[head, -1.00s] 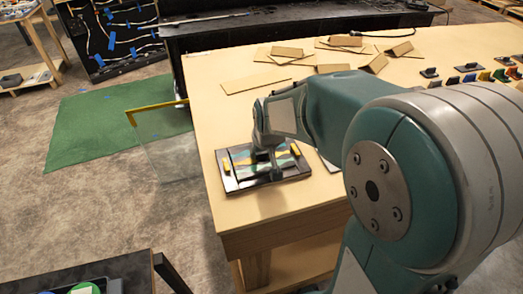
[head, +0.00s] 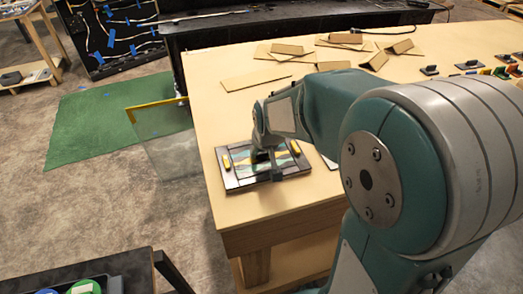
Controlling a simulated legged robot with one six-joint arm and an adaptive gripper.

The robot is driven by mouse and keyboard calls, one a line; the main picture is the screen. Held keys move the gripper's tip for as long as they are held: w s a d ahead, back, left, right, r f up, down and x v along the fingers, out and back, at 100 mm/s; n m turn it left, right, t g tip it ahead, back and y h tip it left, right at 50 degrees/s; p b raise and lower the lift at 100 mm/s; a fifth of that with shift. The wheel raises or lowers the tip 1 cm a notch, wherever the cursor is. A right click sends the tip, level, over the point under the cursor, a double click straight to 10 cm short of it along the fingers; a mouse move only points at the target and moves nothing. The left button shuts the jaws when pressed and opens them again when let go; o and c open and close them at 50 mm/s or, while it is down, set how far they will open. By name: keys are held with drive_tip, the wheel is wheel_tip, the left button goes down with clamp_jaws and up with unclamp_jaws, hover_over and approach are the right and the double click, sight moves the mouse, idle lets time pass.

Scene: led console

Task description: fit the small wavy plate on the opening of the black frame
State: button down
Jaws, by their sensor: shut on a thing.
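The black frame (head: 231,184) lies flat near the left front corner of the wooden table, with a yellow piece on its left side and another near its right end. A small plate with wavy colored bands (head: 240,158) shows within the frame's outline; I cannot tell whether it is seated or slightly raised. My gripper (head: 268,172) is directly over the frame, low and pointing down, shut on the wavy plate by what looks like its dark handle. The fingertips and the grip point are small and partly hidden.
A glass panel with a yellow edge (head: 165,140) stands left of the table.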

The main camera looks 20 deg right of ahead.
drive_tip(key=shift+c, duration=0.8)
unclamp_jaws()
drive_tip(key=v, duration=1.2)
drive_tip(key=s+a+t, duration=0.1)
drive_tip(key=s, duration=1.4)
drive_tip(key=shift+s, duration=0.35)
